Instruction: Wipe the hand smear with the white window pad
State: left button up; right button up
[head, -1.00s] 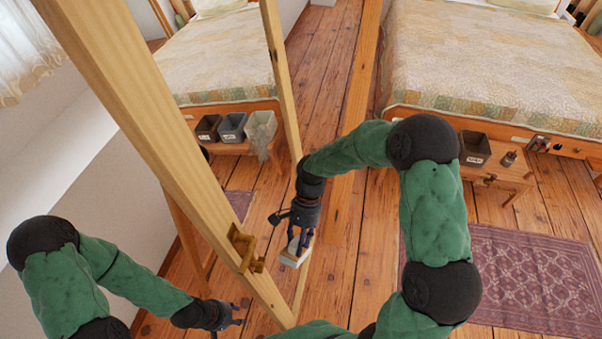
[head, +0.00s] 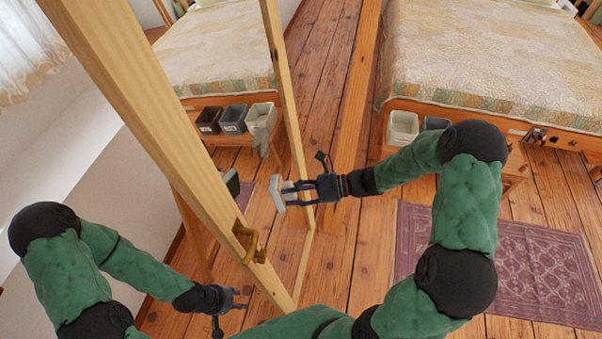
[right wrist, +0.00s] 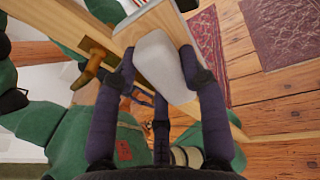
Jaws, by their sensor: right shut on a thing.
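The white window pad (head: 278,193) is gripped in my right gripper (head: 291,190). The gripper is shut on it, and the pad stands roughly upright near the glass or mirror side of the tall wooden frame (head: 155,120). I cannot tell whether it touches the surface. In the right wrist view the pad (right wrist: 158,66) sits between both fingers, with a wooden layer visible behind its white block. My left gripper (head: 238,299) is open and empty, low beside the frame's wooden handle (head: 247,242).
A bed (head: 490,60) stands behind at the right. A white bin (head: 402,130) and a grey bin (head: 435,123) stand before it. A patterned purple rug (head: 540,260) lies on the plank floor. Similar bins and bed show inside the frame, apparently reflected.

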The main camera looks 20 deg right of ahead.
jog(key=w+d+r+m+t, duration=0.2)
jog(key=w+d+m+t, duration=0.1)
jog(key=d+t, duration=0.1)
jog(key=x, duration=0.6)
jog(key=shift+b, duration=0.45)
jog(key=shift+x, duration=1.05)
dwell(0.5)
